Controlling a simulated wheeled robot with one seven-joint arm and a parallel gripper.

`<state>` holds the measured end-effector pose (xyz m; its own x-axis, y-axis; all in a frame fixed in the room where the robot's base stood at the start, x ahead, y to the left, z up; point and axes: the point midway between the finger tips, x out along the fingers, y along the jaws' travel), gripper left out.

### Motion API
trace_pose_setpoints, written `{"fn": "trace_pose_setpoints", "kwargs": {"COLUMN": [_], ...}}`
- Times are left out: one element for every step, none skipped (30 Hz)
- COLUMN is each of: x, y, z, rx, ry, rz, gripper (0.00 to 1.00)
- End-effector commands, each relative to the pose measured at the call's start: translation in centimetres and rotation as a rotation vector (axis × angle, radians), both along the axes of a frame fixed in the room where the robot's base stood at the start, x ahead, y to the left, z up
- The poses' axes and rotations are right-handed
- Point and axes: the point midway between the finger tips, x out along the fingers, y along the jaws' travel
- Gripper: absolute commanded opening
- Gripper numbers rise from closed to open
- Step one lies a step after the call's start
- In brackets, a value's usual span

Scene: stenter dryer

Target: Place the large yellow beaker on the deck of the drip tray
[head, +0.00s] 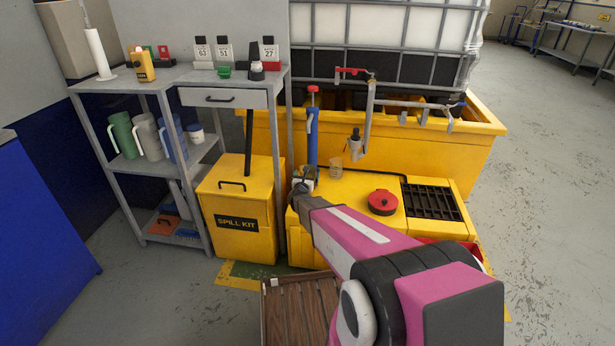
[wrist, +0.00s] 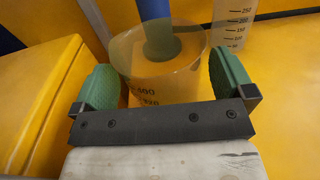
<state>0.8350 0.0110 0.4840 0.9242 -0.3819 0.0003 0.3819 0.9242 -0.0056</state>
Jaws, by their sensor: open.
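My gripper (wrist: 166,82) is open, with its two green pads on either side of a see-through yellowish beaker (wrist: 165,68) with printed graduations. I cannot tell whether the left pad touches this beaker; a small gap shows at the right pad. A second graduated beaker (wrist: 236,22) stands behind it to the right. In the head view my gripper (head: 304,180) is low over the left end of the yellow deck (head: 352,192), largely hidden by my arm. One small see-through beaker (head: 336,168) stands on that deck, right of my gripper.
A blue post (head: 312,135) stands close behind my gripper. A red lid (head: 382,202) and a black grating (head: 432,202) are on the right of the deck. A tap pipe (head: 369,115) hangs above it. A yellow spill kit bin (head: 238,215) and grey shelf unit (head: 135,88) stand left.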

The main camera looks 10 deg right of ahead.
Motion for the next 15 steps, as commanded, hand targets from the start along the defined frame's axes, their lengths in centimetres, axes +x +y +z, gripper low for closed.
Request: {"fn": "trace_pose_setpoints", "kwargs": {"x": [-1.0, -1.4, -2.1, -2.7, -3.2, -4.0, -4.6, -5.2, -5.9, -6.5, -7.0, -7.7, -8.1, -8.5, -8.9], "y": [0.3, 0.5, 0.7, 0.9, 1.1, 1.4, 1.7, 2.0, 2.3, 2.5, 2.7, 3.0, 3.2, 3.4, 3.6], "z": [0.1, 0.1, 0.1, 0.1, 0.1, 0.1, 0.1, 0.2, 0.2, 0.2, 0.2, 0.2, 0.1, 0.1, 0.1], "rx": [0.0, 0.0, 0.0, 0.0, 0.0, 0.0, 0.001, 0.001, 0.0, 0.0, 0.0, -0.001, -0.001, -0.001, -0.001], "ry": [0.001, 0.001, 0.001, 0.001, 0.001, 0.001, 0.002, 0.002, 0.001, 0.001, 0.0, 0.001, 0.001, 0.001, 0.001], "rz": [0.001, 0.001, 0.001, 0.0, 0.0, 0.0, 0.001, 0.001, 0.001, 0.001, 0.0, 0.001, 0.001, 0.001, 0.001], "gripper": [1.0, 1.0, 1.0, 1.0, 1.0, 1.0, 1.0, 1.0, 1.0, 1.0, 1.0, 1.0, 1.0, 1.0, 1.0]}}
